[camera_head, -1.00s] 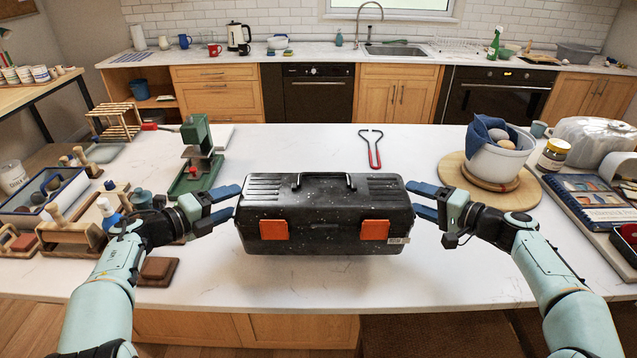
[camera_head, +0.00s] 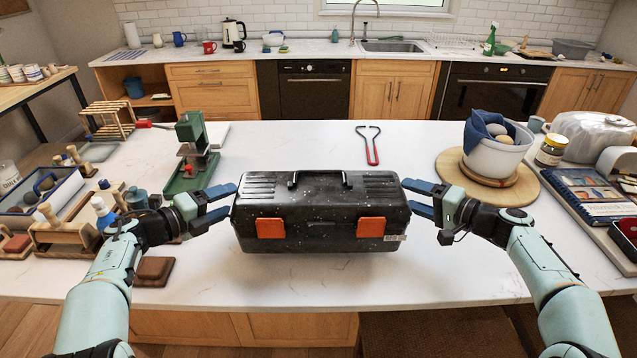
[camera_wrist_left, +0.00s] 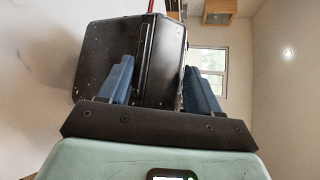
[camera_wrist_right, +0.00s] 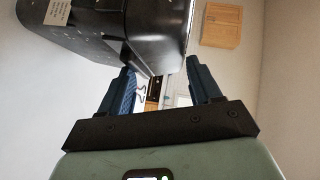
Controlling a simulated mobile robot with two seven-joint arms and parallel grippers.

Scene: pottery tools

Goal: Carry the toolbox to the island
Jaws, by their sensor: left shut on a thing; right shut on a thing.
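The black speckled toolbox (camera_head: 322,232), with two orange latches and a top handle (camera_head: 319,178), is upright and level over the front part of the white island (camera_head: 410,284). I cannot tell whether its underside touches the top. My left gripper (camera_head: 233,199) is shut on its left end, and my right gripper (camera_head: 407,196) is shut on its right end. In the left wrist view the toolbox (camera_wrist_left: 112,55) passes between the blue fingers. In the right wrist view its dark end (camera_wrist_right: 130,30) shows above and between the fingers; the contact is partly hidden.
A green press (camera_head: 193,150) and wooden tool holders (camera_head: 62,232) stand left. Red-handled tongs (camera_head: 369,142) lie behind the toolbox. A white bowl with a blue cloth (camera_head: 494,158) stands on a round board (camera_head: 449,160) at right. The island's front middle is clear.

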